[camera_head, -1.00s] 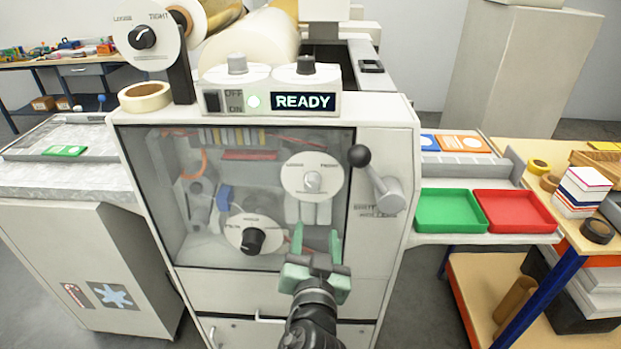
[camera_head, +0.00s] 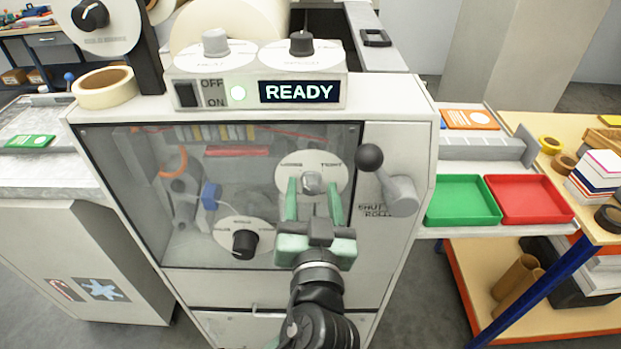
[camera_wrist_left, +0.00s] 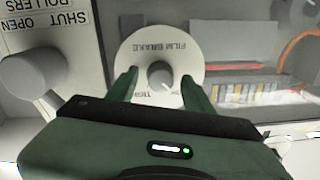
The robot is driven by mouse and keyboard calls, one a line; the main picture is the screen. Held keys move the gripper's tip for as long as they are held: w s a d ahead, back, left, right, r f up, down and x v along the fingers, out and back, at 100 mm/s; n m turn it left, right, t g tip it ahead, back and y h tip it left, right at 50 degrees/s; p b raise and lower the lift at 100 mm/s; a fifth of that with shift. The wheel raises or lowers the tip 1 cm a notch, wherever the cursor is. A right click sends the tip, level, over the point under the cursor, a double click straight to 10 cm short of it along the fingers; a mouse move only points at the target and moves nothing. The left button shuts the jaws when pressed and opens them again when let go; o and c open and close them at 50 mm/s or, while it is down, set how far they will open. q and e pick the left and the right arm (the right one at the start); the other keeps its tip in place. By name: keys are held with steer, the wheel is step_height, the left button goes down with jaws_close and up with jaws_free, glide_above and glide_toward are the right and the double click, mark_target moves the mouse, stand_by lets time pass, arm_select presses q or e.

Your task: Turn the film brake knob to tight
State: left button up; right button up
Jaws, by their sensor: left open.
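The film brake knob (camera_head: 312,182) is a small grey knob on a round white dial (camera_head: 287,172) on the machine's front. The dial is marked loose at left and tight at right in the head view. My left gripper (camera_head: 314,192) is open, its two green fingers on either side of the knob. The left wrist view shows the knob (camera_wrist_left: 160,76) between the open fingers (camera_wrist_left: 159,84), with a gap at each side. There the dial (camera_wrist_left: 160,48) appears upside down and reads film brake. I cannot tell clearly where the knob points. My right gripper is out of view.
A second dial with a black knob (camera_head: 245,243) is low at left. A lever with a black ball (camera_head: 369,157) stands close at right of my gripper. Above is a console with a lit READY display (camera_head: 298,92). Green (camera_head: 462,201) and red (camera_head: 529,200) trays are at right.

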arm_select(q)
steer(key=shift+s, duration=0.2)
steer(key=c, duration=0.9)
jaws_close()
steer(key=shift+r, duration=0.1)
steer(key=m+p, duration=0.2)
steer(key=m, duration=0.2)
steer(key=shift+r, duration=0.1)
steer(key=m+p, duration=0.2)
steer(key=m, duration=0.1)
steer(key=shift+m, duration=0.4)
steer(key=m+p, duration=0.3)
steer(key=m, duration=0.2)
steer(key=shift+m, duration=0.3)
steer(key=m+p, duration=0.1)
steer(key=m, duration=0.1)
steer(key=m+p, duration=0.2)
steer(key=shift+m+t+h, duration=0.3)
steer(key=shift+m, duration=0.1)
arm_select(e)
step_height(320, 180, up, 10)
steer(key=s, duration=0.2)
